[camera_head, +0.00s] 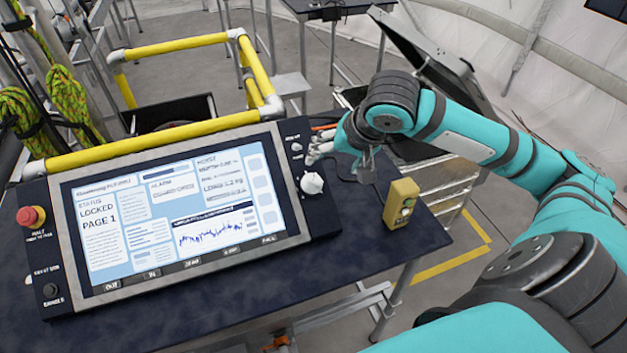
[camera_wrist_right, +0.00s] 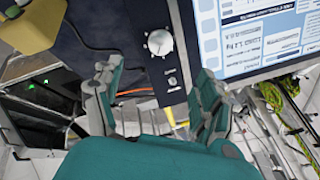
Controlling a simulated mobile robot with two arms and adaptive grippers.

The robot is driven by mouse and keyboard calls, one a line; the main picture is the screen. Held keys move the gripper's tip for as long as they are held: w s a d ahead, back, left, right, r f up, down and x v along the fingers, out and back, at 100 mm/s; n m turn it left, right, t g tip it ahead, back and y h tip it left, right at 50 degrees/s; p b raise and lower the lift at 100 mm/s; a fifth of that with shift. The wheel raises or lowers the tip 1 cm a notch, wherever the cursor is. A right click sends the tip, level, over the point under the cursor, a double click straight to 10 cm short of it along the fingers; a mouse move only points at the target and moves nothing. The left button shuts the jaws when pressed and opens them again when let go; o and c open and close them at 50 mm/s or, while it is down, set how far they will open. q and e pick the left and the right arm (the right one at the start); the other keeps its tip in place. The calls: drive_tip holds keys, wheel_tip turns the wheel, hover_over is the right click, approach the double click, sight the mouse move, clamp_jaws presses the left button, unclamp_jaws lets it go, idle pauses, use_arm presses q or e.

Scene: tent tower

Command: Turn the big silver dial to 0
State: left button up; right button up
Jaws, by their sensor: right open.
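The big silver dial (camera_head: 312,183) is a round, pale knob on the right side panel of the console (camera_head: 54,294), beside its screen. It also shows in the right wrist view (camera_wrist_right: 159,42), with tick marks around it; I cannot read its setting. My right gripper (camera_head: 342,160) is just above and right of the dial in the head view, apart from it. In the right wrist view my right gripper (camera_wrist_right: 160,70) is open and empty, and the dial lies beyond its fingertips, between them. My left gripper is not in view.
The screen (camera_head: 185,212) reads LOCKED, PAGE 1. A yellow box (camera_head: 401,203) stands on the dark table (camera_head: 345,247). Yellow rails (camera_head: 190,47) are behind.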

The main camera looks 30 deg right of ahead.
sight(312, 182)
drive_tip(key=p+x, duration=0.3)
drive_tip(key=x, duration=1.3)
drive_tip(key=shift+s, duration=0.1)
drive_tip(key=shift+r, duration=0.1)
drive_tip(key=c, duration=1.2)
drive_tip(key=shift+o, duration=0.2)
